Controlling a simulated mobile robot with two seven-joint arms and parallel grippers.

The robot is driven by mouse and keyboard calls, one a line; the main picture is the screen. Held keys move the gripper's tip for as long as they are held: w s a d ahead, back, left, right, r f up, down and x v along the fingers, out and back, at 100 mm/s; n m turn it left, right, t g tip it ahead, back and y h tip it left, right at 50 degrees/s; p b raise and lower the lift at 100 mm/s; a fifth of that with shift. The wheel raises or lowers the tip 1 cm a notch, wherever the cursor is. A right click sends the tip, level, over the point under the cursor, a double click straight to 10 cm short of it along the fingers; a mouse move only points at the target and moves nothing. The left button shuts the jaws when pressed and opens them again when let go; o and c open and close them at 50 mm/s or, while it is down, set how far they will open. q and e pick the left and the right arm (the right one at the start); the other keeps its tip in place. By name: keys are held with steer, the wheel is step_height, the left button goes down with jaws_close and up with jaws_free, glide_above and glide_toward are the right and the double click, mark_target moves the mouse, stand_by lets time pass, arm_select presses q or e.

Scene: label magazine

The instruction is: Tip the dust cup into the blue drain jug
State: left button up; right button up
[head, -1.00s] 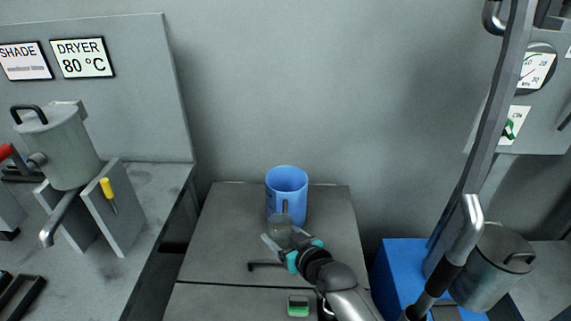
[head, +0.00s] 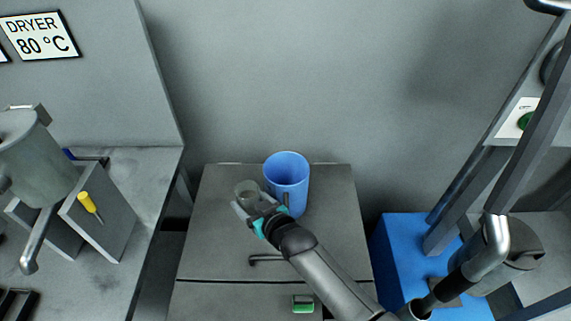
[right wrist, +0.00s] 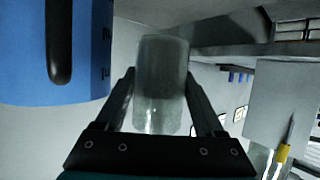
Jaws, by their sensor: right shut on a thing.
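The dust cup (head: 247,188) is a small clear grey cup. My right gripper (head: 252,208) is shut on it and holds it just left of the blue drain jug (head: 287,180), near the height of its rim. The cup looks roughly upright. The jug stands upright on the grey cabinet top, its dark handle facing me. In the right wrist view, the cup (right wrist: 160,85) sits between both fingers with greyish, cloudy walls, and the jug (right wrist: 45,55) is apart from it at the left. My left gripper is not in view.
The grey cabinet top (head: 225,235) is otherwise mostly clear. At left, a bench carries a grey hopper (head: 38,160) and a yellow-handled tool (head: 86,201) on a plate. At right are a blue block (head: 400,250) and a lidded metal canister (head: 520,245).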

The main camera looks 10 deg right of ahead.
mark_target(255, 185)
steer(key=shift+w+d+r+m+g+y+b, duration=0.3)
steer(key=shift+d+m+g+b, duration=0.1)
steer(key=shift+d+m+b, duration=0.25)
steer(key=shift+m+g+y, duration=0.3)
steer(key=shift+m+y, duration=0.1)
steer(key=shift+m, duration=0.25)
steer(key=r+p, duration=0.1)
steer(key=r, duration=0.1)
steer(key=r+p, duration=0.2)
steer(key=r, duration=0.1)
steer(key=shift+w+d+r, duration=0.25)
steer(key=shift+r, duration=0.05)
steer(key=shift+w+d+r+m, duration=0.15)
steer(key=shift+d+r+m, duration=0.15)
steer(key=shift+r, duration=0.1)
steer(key=m+y+b, duration=0.1)
steer(key=d+m+g+y+b, duration=0.1)
steer(key=w+m+b, duration=0.1)
steer(key=shift+d+r+y+b, duration=0.2)
steer(key=shift+r+y+b, duration=0.15)
steer(key=shift+y+b, duration=0.05)
steer(key=shift+f+m+b, duration=0.15)
steer(key=shift+m+b, duration=0.2)
steer(key=shift+m, duration=0.15)
steer(key=shift+r+m+g+y, duration=0.3)
steer(key=shift+r+m+y, duration=0.1)
steer(key=shift+m+y, duration=0.2)
